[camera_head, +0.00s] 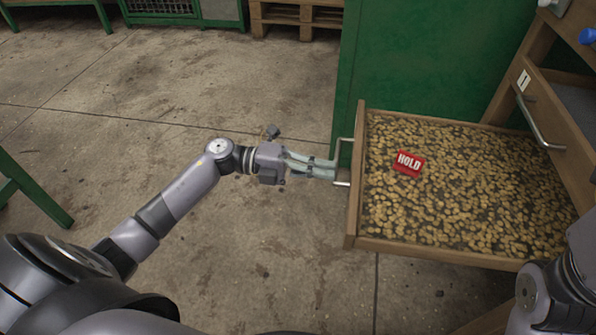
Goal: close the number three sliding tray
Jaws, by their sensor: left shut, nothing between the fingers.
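A wooden sliding tray (353,205) filled with small tan pieces stands pulled out at the right. A red block marked HOLD (409,162) lies on the pieces. The tray has a metal bar handle (343,150) on its left, front side. My left gripper (335,169) is shut, with its fingertips at the handle, between its upper and lower ends. I cannot tell whether they touch the handle or tray front. No number shows on this tray. My right arm enters at the lower right corner; its gripper is out of view.
A green cabinet (430,60) stands behind the tray. A wooden unit at the right has another metal handle (540,122) and a white label (524,80). A wooden pallet (296,18) lies at the back. The concrete floor left of the tray is clear.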

